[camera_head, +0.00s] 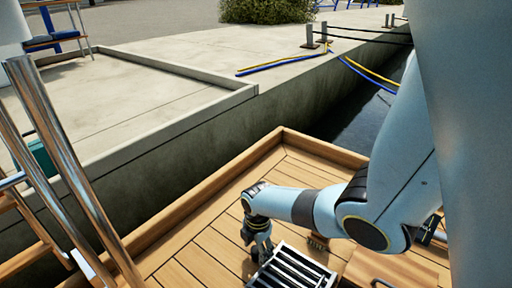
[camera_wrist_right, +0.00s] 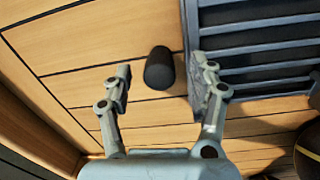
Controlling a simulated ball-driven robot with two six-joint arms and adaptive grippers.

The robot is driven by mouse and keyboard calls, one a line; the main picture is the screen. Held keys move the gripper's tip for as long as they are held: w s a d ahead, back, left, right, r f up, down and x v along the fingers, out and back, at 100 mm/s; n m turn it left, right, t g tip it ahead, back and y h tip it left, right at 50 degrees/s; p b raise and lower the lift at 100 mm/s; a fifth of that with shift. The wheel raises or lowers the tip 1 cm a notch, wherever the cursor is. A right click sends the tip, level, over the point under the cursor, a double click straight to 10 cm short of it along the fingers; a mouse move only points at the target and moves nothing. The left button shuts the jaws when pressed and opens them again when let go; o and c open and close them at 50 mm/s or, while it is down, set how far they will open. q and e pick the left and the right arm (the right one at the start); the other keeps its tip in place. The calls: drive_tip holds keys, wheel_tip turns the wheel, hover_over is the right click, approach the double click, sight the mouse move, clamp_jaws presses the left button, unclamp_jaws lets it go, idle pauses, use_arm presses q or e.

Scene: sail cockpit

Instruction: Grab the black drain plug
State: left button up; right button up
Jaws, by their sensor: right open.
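The black drain plug (camera_wrist_right: 159,68) is a small dark cylinder on the wooden deck in the right wrist view. It shows between the two open fingers of my right gripper (camera_wrist_right: 160,88), a little beyond their tips and apart from both. In the head view my right gripper (camera_head: 260,247) points down at the deck beside a slatted grate. I cannot make out the plug in the head view. My left gripper is not in view.
The slatted grate (camera_head: 290,268) lies right beside the gripper; in the wrist view the grate (camera_wrist_right: 260,45) is close to the right finger. A brush (camera_head: 318,242) and a wooden box (camera_head: 390,270) are to the right. Raised wooden edging (camera_head: 215,187) bounds the deck; steel rails (camera_head: 70,165) stand left.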

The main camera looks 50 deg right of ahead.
clamp_jaws()
idle(0.4)
